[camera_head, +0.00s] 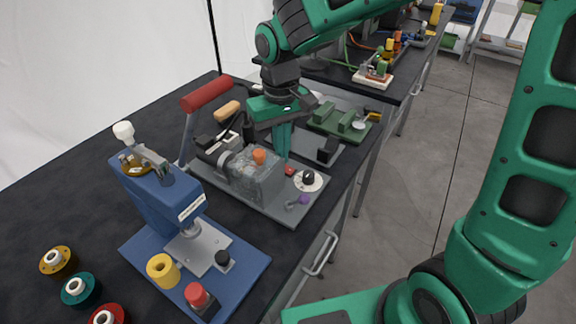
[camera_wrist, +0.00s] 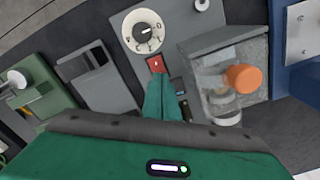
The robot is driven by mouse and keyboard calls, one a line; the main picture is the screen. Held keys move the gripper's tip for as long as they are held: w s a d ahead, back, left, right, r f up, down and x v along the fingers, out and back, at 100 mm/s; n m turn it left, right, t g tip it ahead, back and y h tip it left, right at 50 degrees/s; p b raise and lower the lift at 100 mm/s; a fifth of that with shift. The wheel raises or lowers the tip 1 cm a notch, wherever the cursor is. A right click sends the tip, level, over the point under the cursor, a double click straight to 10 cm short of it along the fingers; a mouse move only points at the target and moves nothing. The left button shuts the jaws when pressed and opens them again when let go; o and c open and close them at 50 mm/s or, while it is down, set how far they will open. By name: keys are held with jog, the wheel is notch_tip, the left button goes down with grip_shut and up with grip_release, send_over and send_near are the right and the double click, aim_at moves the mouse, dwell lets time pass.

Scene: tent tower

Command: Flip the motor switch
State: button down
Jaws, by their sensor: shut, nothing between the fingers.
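The motor switch seems to be the small red rocker (camera_wrist: 157,64) on the grey machine panel, just below a white dial with a black knob (camera_wrist: 146,30). In the head view the red switch (camera_head: 290,170) shows beside the clear guard box. My gripper (camera_head: 283,155) is shut and empty, pointing down over the panel. In the wrist view its green fingertips (camera_wrist: 161,80) lie together right at the switch's lower edge and cover a little of it. I cannot tell whether they touch it or which way the rocker is tilted.
A clear guard box (camera_head: 256,180) with an orange knob (camera_wrist: 243,78) stands close beside my fingers. A red-handled lever (camera_head: 206,94) and a blue press (camera_head: 160,200) stand to the left, a green fixture (camera_head: 340,122) behind.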

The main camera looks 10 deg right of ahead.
jog(key=shift+f, duration=0.7)
dwell(0.6)
notch_tip(320, 180, up, 7)
dwell(1.0)
dwell(0.4)
